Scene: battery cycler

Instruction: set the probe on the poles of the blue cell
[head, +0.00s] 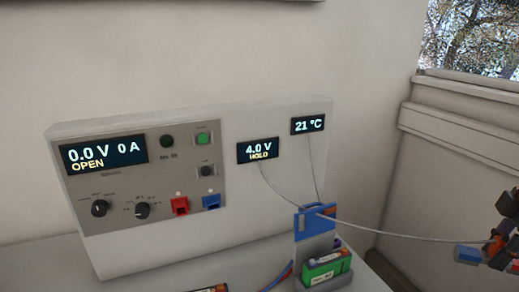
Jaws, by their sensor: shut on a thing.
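My gripper (489,251) is at the right edge, partly cut off by the frame. It is shut on the probe, whose blue end (467,254) sticks out to the left. A thin grey cable runs from the probe leftward past the holder toward the 4.0 V HOLD display (258,150). The probe is in the air, well right of the cells. No blue cell can be made out. A green cell (326,267) sits in a grey cradle in front of a blue-and-grey holder (315,222).
The cycler (120,220) stands on the bench at left, reading 0.0 V, 0 A, OPEN, with red (180,206) and blue (211,202) sockets. A 21 °C display (308,124) has a cable down to the holder. A cut-off cell (208,289) shows at the bottom edge.

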